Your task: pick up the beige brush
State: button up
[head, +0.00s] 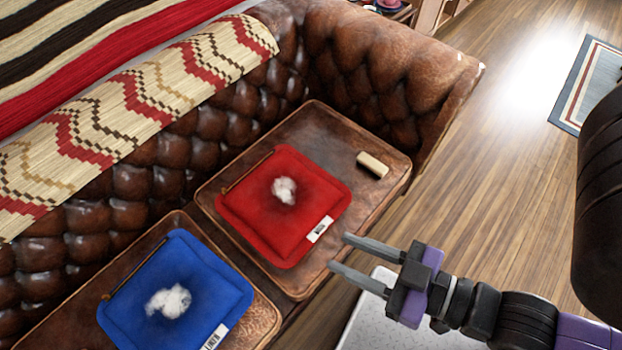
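The beige brush (373,164) is a small block with a pale top and a darker lower side. It lies on the right part of the brown leather sofa seat (320,125), near the sofa's right armrest. My gripper (338,254) is open and empty, its two grey fingers pointing left. In the picture it is below the brush and beside the lower right corner of the red cushion, apart from the brush. Its height above the seat is hard to tell.
A red cushion (285,225) with white fluff lies left of the brush. A blue cushion (185,325) with white fluff lies lower left. The tufted armrest (385,65) rises behind the brush. A patterned rug (590,85) lies on the wooden floor at right.

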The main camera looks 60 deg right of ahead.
aim_at(372, 165)
jog(key=l+u, duration=0.1)
jog(key=u, duration=0.2)
jog(key=l+u, duration=0.1)
jog(key=u, duration=0.15)
jog(key=k+l+u, duration=0.2)
jog(key=l, duration=0.2)
jog(key=k+l+u, duration=0.2)
jog(key=l, duration=0.2)
jog(key=k+l+u, duration=0.2)
jog(key=l, duration=0.2)
jog(key=k+l, duration=0.2)
jog(key=l, duration=0.15)
jog(key=k+l, duration=0.2)
jog(key=l, duration=0.15)
jog(key=k+l, duration=0.25)
jog(key=i+l+u, duration=0.05)
jog(key=l, duration=0.1)
